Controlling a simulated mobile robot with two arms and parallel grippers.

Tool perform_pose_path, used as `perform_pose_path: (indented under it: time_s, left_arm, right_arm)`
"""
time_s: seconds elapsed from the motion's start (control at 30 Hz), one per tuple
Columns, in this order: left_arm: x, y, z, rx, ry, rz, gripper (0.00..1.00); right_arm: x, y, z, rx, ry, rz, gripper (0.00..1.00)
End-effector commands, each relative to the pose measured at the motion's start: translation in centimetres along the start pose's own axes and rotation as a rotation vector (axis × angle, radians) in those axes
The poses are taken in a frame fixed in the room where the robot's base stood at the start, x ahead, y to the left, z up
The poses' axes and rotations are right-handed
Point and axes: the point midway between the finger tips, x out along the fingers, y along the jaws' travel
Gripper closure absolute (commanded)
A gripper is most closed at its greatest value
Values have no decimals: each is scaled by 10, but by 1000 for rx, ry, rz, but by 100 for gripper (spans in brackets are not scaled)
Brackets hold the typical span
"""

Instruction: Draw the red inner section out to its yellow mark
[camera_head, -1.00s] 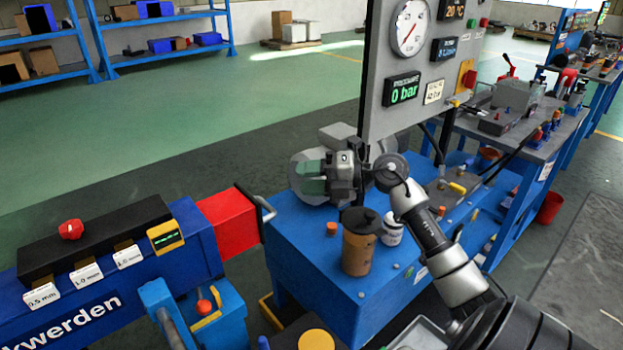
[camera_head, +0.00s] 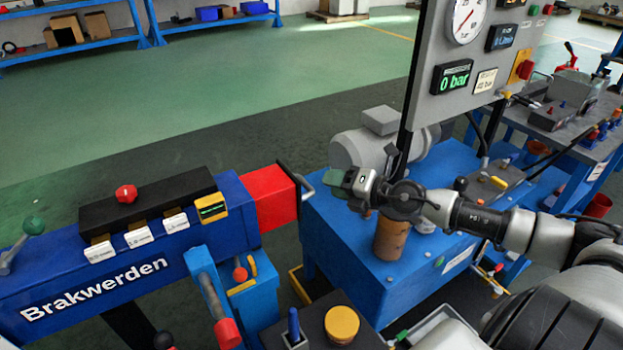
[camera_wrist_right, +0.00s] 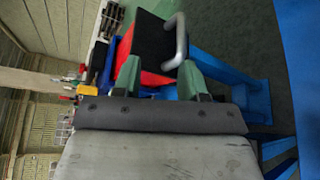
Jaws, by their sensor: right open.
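The red inner section (camera_head: 270,198) sticks out a short way from the right end of the blue boom (camera_head: 215,232). No yellow mark shows on its visible part. Its dark end plate carries a grey bar handle (camera_head: 304,186); the handle also shows in the right wrist view (camera_wrist_right: 180,42). My right gripper (camera_head: 333,180) is open just right of the handle, apart from it, with green finger pads. In the right wrist view, the handle lies ahead of the open fingers (camera_wrist_right: 160,72), nearer the right one. My left gripper is not in view.
A blue pump bench (camera_head: 350,262) with a grey motor (camera_head: 365,150) and a brown canister (camera_head: 391,238) stands below and behind my right arm. A gauge panel (camera_head: 460,60) rises behind. A black box with a red knob (camera_head: 126,193) sits on the boom.

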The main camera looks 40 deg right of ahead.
Motion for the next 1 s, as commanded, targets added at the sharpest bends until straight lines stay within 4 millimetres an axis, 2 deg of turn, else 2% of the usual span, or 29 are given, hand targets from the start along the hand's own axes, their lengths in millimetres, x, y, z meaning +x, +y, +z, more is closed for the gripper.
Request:
perform_pose_path:
  time_s: [0.2,0.47,0.77,1.0]
  left_arm:
    - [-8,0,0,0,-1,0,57]
    - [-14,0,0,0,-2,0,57]
    - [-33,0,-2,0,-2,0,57]
    - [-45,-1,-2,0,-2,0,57]
  right_arm:
    - [-17,-23,-11,-76,-71,-50,58]
    - [-15,-27,-8,-85,-95,-54,58]
    - [15,-25,-5,-82,-94,-49,58]
    - [52,-27,-3,-84,-92,-49,58]
